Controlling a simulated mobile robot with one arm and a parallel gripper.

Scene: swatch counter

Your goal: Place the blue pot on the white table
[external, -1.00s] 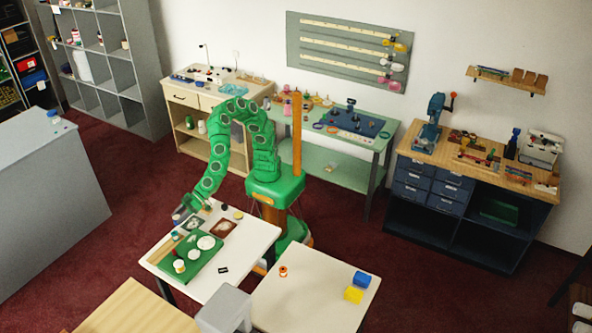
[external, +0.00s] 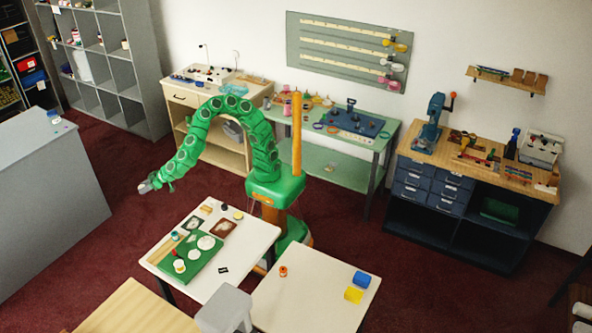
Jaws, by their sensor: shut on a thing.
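My gripper (external: 150,186) is at the end of my green arm, in the air left of the left white table (external: 234,278). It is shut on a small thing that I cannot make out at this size. The left white table bears a green tray (external: 212,262) with several small pots and white round pieces. A pot with a teal-blue top (external: 175,236) stands near the tray's left edge. I cannot tell which thing is the blue pot.
A grey counter (external: 45,190) with a small blue-topped item (external: 53,115) stands at the left. A grey stool (external: 224,308) and a wooden table (external: 135,310) are at the front. Workbenches line the back wall. Red carpet is clear between the counter and the left table.

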